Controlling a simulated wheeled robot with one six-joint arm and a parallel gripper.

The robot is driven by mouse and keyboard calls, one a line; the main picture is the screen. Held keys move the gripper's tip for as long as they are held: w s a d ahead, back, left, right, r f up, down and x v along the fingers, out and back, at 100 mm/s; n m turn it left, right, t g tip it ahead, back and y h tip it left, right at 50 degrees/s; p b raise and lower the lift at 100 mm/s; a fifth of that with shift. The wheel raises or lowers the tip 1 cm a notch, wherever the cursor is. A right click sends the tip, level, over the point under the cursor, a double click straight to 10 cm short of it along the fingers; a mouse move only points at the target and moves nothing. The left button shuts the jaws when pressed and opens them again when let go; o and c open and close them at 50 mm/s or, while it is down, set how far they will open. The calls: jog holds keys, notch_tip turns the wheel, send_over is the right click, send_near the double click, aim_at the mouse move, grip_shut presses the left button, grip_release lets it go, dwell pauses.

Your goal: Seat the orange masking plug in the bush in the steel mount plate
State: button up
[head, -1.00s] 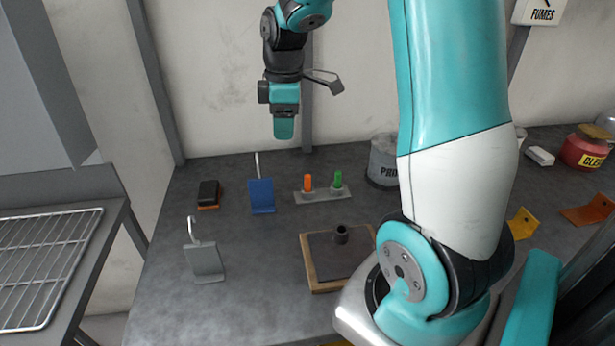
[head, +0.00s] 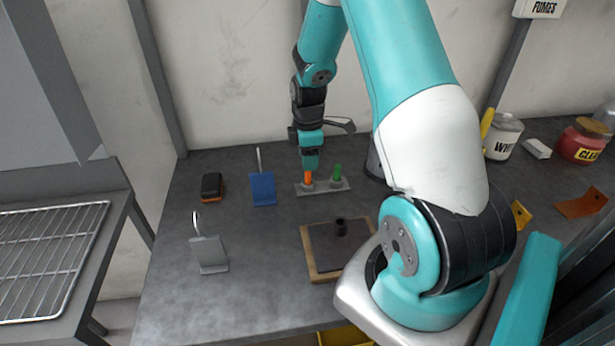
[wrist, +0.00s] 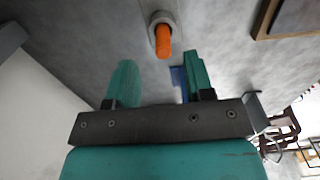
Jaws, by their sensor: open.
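The orange masking plug (head: 308,178) stands upright in the left place of a small grey holder (head: 322,190). In the wrist view the orange plug (wrist: 163,40) shows beyond the gap between my fingers. My gripper (head: 310,167) is just above the plug in the head view. In the wrist view my gripper (wrist: 160,78) is open, with nothing between its fingers.
A green plug (head: 337,171) stands right of the orange one in the same holder. A blue bracket (head: 262,188), a grey hooked bracket (head: 209,253) and a dark brush-like block (head: 211,187) are to the left. My arm covers the right of the bench.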

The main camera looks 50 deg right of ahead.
aim_at(308, 179)
jog(key=shift+s+a+f+p, duration=0.1)
jog(key=shift+f+p, duration=0.25)
jog(key=shift+f, duration=0.85)
jog(key=shift+a+f+p, duration=0.1)
jog(key=shift+f+p, duration=0.25)
jog(key=shift+f, duration=0.8)
grip_shut()
jog(key=shift+r, duration=0.15)
